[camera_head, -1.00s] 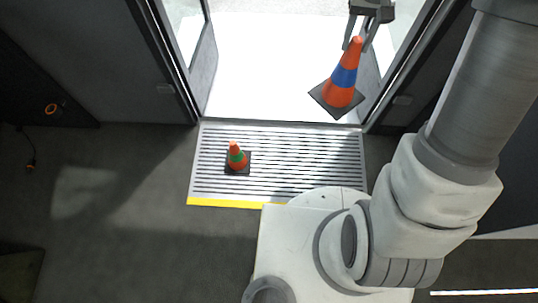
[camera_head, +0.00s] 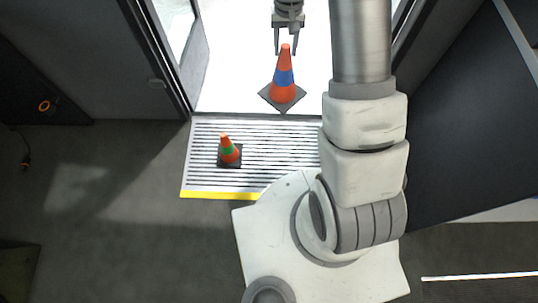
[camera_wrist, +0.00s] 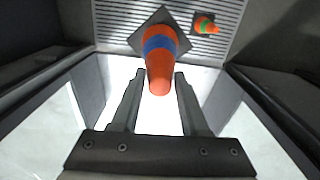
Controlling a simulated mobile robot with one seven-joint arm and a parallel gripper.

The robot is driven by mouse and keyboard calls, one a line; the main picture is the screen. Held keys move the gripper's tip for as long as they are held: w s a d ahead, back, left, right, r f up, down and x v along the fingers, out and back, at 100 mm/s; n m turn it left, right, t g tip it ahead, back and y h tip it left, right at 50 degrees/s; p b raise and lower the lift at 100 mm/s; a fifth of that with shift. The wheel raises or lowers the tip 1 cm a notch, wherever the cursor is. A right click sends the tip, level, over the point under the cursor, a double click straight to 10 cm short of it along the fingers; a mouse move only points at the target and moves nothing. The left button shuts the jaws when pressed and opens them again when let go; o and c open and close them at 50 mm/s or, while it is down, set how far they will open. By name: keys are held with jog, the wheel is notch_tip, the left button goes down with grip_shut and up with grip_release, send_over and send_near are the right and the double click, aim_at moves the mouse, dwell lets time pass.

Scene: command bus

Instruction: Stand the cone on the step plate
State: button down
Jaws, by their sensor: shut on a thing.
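The large orange cone with a blue band and dark square base (camera_head: 284,82) is in my gripper (camera_head: 286,50). The fingers are shut around its top, and its base hangs down, slightly tilted in the head view. The cone shows between the fingers in the wrist view (camera_wrist: 160,55), where my gripper (camera_wrist: 158,74) also appears. In the head view the cone is against the bright doorway, beyond the step plate's far edge. The ribbed step plate (camera_head: 272,180) has a yellow front edge. My arm covers its right part.
A smaller orange cone with a green band (camera_head: 229,150) stands on the left part of the step plate; it also shows in the wrist view (camera_wrist: 205,26). Door frames flank the opening. The plate right of the small cone looks clear.

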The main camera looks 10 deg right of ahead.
jog(key=d+f, duration=0.1)
jog(key=f, duration=0.1)
jog(key=d+f+m, duration=0.1)
jog(key=f, duration=0.2)
jog(key=d+f+m, duration=0.1)
jog(key=d+f, duration=0.1)
jog(key=shift+w+f, duration=0.25)
jog(key=shift+f, duration=0.05)
jog(key=s+d+f+m, duration=0.3)
jog(key=s+d+f, duration=0.1)
jog(key=f, duration=0.5)
jog(key=s+d+f+m+p, duration=0.15)
jog(key=s+d+f, duration=0.25)
jog(key=f, duration=0.5)
jog(key=s+d+f+m, duration=0.3)
jog(key=s+d+f, duration=0.2)
jog(key=f, duration=0.4)
jog(key=w+a+f+b, duration=0.6)
jog(key=a+f, duration=0.3)
jog(key=f, duration=0.2)
jog(key=shift+w+a, duration=0.4)
jog(key=shift+f, duration=0.25)
jog(key=shift+c, duration=2)
grip_release()
